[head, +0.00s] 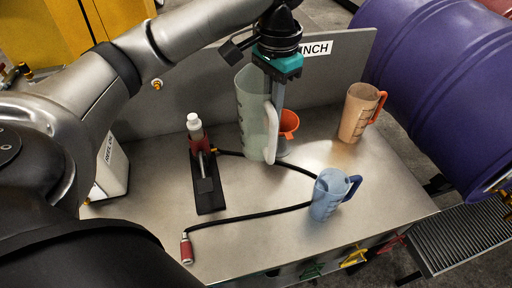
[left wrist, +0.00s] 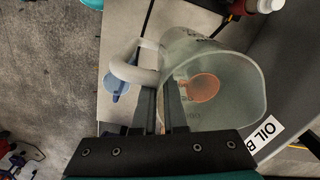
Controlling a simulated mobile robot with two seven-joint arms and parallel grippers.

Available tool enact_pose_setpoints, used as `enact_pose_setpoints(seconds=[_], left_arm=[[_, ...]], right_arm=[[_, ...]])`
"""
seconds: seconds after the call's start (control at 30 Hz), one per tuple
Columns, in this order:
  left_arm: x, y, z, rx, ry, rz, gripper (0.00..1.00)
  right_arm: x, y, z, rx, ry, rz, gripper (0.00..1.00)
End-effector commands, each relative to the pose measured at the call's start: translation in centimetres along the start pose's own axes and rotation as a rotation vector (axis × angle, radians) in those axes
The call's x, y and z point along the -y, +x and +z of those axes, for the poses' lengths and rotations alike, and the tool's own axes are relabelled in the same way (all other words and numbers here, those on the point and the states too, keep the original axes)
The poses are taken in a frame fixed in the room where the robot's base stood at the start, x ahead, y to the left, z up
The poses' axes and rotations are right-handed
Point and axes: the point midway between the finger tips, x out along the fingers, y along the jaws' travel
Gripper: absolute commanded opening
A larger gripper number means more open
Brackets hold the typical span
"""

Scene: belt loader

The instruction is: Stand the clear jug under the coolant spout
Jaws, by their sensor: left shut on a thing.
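The clear jug (head: 252,112), greenish and see-through with a white handle, is upright at the back middle of the bench in the head view. My left gripper (head: 277,98) comes down from above and is shut on the jug at its handle side. The left wrist view shows the jug (left wrist: 228,95) open-mouthed beside the dark fingers (left wrist: 163,105). I cannot tell whether its base touches the bench. I cannot make out a coolant spout. My right gripper is not in view.
An orange funnel (head: 289,123) is close behind the jug. A blue jug (head: 326,196) and a tan jug (head: 357,115) stand on the bench (head: 270,240). A pump stand (head: 208,185) with a black hose lies left. A purple drum (head: 440,90) is at right.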

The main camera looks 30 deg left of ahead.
Motion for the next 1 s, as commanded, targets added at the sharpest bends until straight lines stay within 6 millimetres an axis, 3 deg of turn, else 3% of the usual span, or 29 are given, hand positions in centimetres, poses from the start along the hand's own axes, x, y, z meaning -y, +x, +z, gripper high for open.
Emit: enact_pose_setpoints(seconds=[0.1,0.4,0.67,0.9,1.0], left_arm=[[-0.1,3.7,0.2,0.007,0.0,0.001,0.0],[-0.2,11.0,0.1,0.004,-0.001,0.0,0.0],[-0.3,13.3,0.1,0.002,-0.001,-0.001,0.0],[-0.4,17.4,0.1,0.003,0.0,0.0,0.0],[-0.4,18.2,0.1,0.0,0.0,0.0,0.0]], right_arm=[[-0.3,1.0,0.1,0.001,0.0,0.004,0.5],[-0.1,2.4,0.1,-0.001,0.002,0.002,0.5],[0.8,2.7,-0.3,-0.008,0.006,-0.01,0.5],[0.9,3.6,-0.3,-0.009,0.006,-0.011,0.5],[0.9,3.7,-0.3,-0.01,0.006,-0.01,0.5]])
